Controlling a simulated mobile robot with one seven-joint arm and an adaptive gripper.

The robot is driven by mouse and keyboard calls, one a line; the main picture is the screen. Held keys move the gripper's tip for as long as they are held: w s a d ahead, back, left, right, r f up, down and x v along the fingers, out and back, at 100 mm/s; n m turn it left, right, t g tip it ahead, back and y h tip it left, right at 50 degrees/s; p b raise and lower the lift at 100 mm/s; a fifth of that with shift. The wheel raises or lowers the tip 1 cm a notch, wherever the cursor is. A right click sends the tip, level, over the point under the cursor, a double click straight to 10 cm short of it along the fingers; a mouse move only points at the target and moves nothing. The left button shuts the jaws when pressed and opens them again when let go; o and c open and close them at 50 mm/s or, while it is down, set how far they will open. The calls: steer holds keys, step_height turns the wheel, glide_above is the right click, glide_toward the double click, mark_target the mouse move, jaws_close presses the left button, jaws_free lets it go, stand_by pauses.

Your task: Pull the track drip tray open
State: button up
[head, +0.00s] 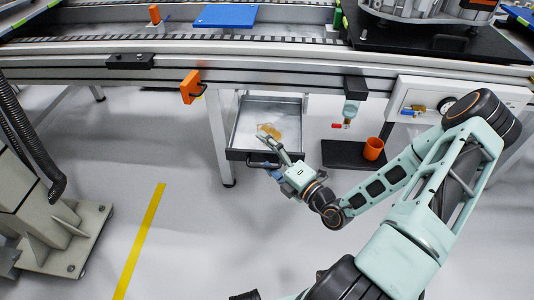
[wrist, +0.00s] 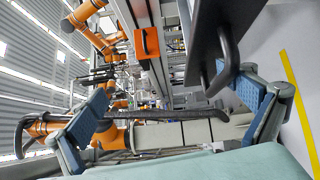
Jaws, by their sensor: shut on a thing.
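The track drip tray (head: 240,132) is a shallow grey metal tray under the conveyor track. It stands out from beneath the track with its inside exposed, and an amber puddle (head: 268,130) lies in it. Its front is dark, with a dark handle (wrist: 228,45) that shows in the wrist view near my right finger pad. My gripper (head: 270,157) is at the tray's front edge, shut on the handle. In the wrist view my blue-padded fingers (wrist: 170,105) look well apart, and the exact contact is not clear. My gripper partly hides the handle in the head view.
An orange block (head: 190,87) hangs on the track's front rail. A bottle with a red valve (head: 352,100) hangs right of the tray, above a dark mat (head: 345,156) with an orange cup (head: 373,149). A table leg (head: 220,140) stands close left. Floor in front is clear.

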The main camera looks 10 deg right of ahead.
steer(key=shift+r+p+v, duration=0.1)
steer(key=shift+r+v, duration=0.1)
steer(key=shift+v, duration=0.65)
steer(key=shift+r+p+v, duration=0.15)
steer(key=shift+r+v, duration=0.05)
steer(key=shift+v, duration=0.65)
steer(key=shift+r+p+v, duration=0.1)
steer(key=shift+r+v, duration=0.05)
steer(key=shift+v, duration=0.7)
steer(key=shift+c, duration=1.3)
steer(key=shift+s, duration=0.45)
steer(key=c, duration=0.9)
steer(key=shift+s+d+f, duration=0.15)
steer(key=shift+s, duration=0.05)
steer(key=c, duration=0.6)
steer(key=shift+f+v, duration=0.2)
steer(key=shift+v, duration=0.8)
steer(key=shift+f+v, duration=0.2)
steer(key=shift+v, duration=0.75)
steer(key=shift+f+v, duration=0.2)
steer(key=shift+v, duration=0.8)
steer(key=shift+r+p, duration=0.1)
steer(key=shift+p, duration=0.35)
